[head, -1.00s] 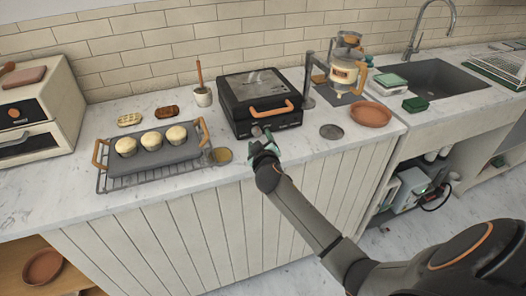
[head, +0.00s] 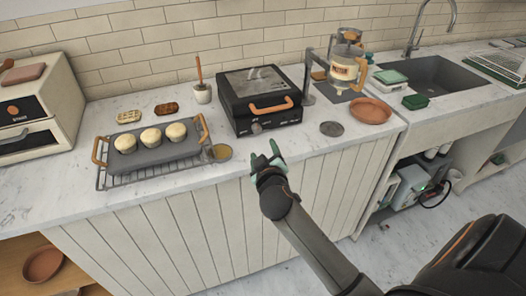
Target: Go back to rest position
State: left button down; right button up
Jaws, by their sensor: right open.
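My right arm comes in from the lower right of the head view. Its gripper (head: 266,160) is open and empty, with green fingertips, over the counter's front edge. It is in front of the black press-like appliance (head: 257,104) with an orange handle (head: 271,107) and apart from it. The appliance's lid is down. My left gripper does not show.
A tray (head: 180,152) with three buns on a rack is left of the gripper, with a small round lid (head: 222,152) beside it. A dark disc (head: 331,129), a terracotta dish (head: 371,111) and a coffee maker (head: 345,69) stand to the right.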

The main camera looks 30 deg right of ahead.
jog(key=s+a+f+g+y, duration=0.2)
jog(key=s+a+f+y, duration=0.2)
jog(key=s+a+f, duration=0.4)
jog(key=s+a+f+g+y, duration=0.2)
jog(key=s+a+f+y, duration=0.3)
jog(key=s+f, duration=1)
jog(key=a, duration=0.3)
jog(key=shift+s, duration=0.25)
